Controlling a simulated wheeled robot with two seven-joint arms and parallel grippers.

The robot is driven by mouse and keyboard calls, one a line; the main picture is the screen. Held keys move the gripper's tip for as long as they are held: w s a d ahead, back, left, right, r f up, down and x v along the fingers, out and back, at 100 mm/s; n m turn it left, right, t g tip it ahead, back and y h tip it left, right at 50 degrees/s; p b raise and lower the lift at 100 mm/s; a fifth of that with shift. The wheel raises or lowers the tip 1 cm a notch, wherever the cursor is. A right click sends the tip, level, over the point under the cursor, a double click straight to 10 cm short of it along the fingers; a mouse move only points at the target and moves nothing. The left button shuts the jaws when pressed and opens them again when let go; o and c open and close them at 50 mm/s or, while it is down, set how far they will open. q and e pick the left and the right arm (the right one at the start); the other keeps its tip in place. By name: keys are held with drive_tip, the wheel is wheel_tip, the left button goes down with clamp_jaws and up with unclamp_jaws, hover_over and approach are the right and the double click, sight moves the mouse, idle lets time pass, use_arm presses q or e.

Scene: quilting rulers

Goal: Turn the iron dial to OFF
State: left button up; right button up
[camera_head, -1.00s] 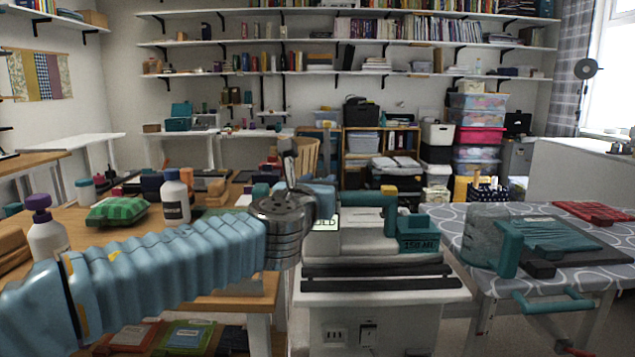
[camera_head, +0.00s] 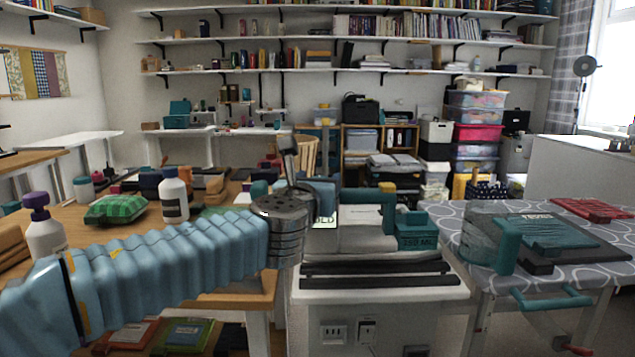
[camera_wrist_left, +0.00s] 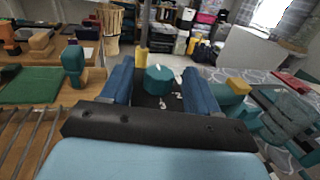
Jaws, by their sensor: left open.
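In the left wrist view, a teal round dial (camera_wrist_left: 159,79) with a small white mark sits on a dark panel with white markings. The open blue fingers of my left gripper (camera_wrist_left: 160,70) are on either side of it, with visible gaps; I cannot tell their height over it. In the head view, my left gripper (camera_head: 322,194) is over the left part of a grey unit (camera_head: 350,238) with a teal handle (camera_head: 390,212) and a teal box (camera_head: 417,237) marked in ML. The dial is hidden there. The right gripper is not in view.
An ironing board (camera_head: 590,240) with a grey and teal block (camera_head: 485,240) stands at right. The wooden table (camera_head: 120,235) at left holds bottles and a green cushion (camera_head: 115,209). Dark strips (camera_head: 375,274) lie at the white table's front.

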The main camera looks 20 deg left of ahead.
use_arm(q)
drive_tip(key=s, duration=1.3)
drive_tip(key=shift+s+d+b, duration=0.25)
drive_tip(key=shift+s+b, duration=0.1)
drive_tip(key=shift+b, duration=0.1)
